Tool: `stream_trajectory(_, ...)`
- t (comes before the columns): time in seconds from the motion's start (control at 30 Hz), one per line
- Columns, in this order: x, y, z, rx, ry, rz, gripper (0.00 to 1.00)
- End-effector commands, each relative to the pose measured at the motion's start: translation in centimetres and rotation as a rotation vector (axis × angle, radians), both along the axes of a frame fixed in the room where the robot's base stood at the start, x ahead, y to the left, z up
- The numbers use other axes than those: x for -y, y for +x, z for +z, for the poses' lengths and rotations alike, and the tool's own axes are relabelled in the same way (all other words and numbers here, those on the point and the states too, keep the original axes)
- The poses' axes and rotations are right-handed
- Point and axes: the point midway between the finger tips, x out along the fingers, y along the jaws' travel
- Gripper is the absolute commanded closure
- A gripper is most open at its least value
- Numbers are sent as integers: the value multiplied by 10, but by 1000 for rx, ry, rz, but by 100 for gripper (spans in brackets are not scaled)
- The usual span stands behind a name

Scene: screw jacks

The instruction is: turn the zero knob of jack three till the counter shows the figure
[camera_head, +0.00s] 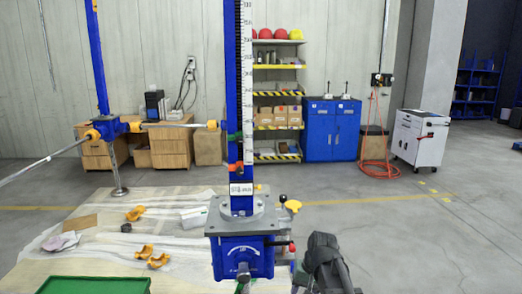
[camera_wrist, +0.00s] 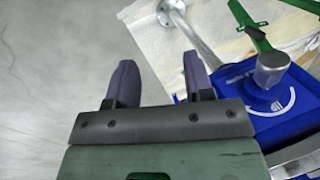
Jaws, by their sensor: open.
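A blue screw jack (camera_head: 235,256) stands in the middle of the head view, with a grey top plate and a tall scaled column. A small counter (camera_head: 241,188) sits low on the column; its figures are too small to read. A silver knob (camera_head: 243,272) is on the jack's front face by a white arc; it also shows in the wrist view (camera_wrist: 271,70). I cannot read which jack this is. My gripper (camera_wrist: 157,72) is open and empty, its fingers left of the silver knob and apart from it. In the head view it is dark, right of the jack (camera_head: 322,248).
A yellow-tipped handle (camera_head: 292,205) and a red-tipped one (camera_head: 291,247) stick out on the jack's right. Orange clamps (camera_head: 141,252) and a green tray (camera_head: 95,285) lie at left. Another blue post (camera_head: 98,60) with rods stands behind.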

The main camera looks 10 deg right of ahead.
Motion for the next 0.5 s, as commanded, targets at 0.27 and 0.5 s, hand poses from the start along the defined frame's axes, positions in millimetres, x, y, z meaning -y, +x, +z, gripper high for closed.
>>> stream_trajectory(0.27,35,244,248,-399,675,-738,52)
stream_trajectory(0.5,18,265,262,-862,842,-1067,52)
